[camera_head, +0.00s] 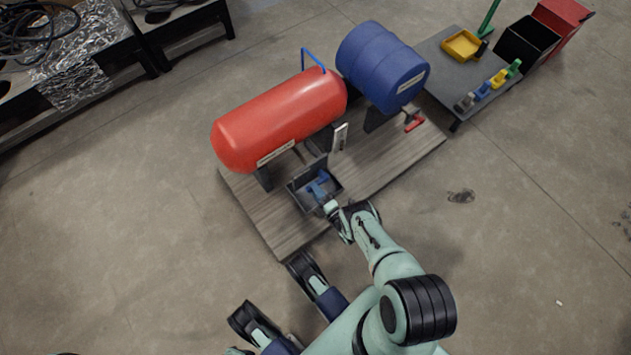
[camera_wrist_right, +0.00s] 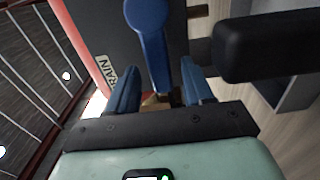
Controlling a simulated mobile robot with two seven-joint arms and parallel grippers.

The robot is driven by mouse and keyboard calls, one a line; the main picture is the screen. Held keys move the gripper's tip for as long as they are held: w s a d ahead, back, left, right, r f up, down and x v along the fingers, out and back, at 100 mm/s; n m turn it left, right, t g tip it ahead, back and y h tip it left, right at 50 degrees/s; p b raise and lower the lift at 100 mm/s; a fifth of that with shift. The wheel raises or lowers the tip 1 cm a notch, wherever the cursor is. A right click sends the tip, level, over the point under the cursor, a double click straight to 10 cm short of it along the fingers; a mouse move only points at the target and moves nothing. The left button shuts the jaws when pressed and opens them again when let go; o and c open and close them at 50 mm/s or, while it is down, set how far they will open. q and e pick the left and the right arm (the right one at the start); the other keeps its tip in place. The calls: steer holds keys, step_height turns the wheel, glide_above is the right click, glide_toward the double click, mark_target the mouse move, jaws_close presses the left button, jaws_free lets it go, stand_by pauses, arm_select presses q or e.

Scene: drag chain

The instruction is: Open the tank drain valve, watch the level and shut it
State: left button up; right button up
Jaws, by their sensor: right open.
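The red tank (camera_head: 280,117) lies on its side on a wooden-topped platform. Below it, over a dark open tray (camera_head: 300,200), is the blue drain valve lever (camera_head: 319,186). A pale upright strip (camera_head: 340,137), perhaps the level gauge, stands by the tank; its reading is too small to tell. My right gripper (camera_head: 331,207) is at the tray's near edge, close to the lever. In the right wrist view the blue lever (camera_wrist_right: 149,40) extends between the open blue fingers (camera_wrist_right: 160,80); I cannot tell whether they touch it. A DRAIN label (camera_wrist_right: 105,70) is beside it. My left gripper is out of view.
A blue drum (camera_head: 382,66) with a red-handled valve (camera_head: 413,122) stands right of the tank. A grey low table (camera_head: 445,72) holds a yellow tray and several coloured handles. Black and red bins stand behind it. The floor right of the platform is mostly clear.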

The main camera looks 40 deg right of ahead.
steer(key=shift+w, duration=0.1)
jaws_close()
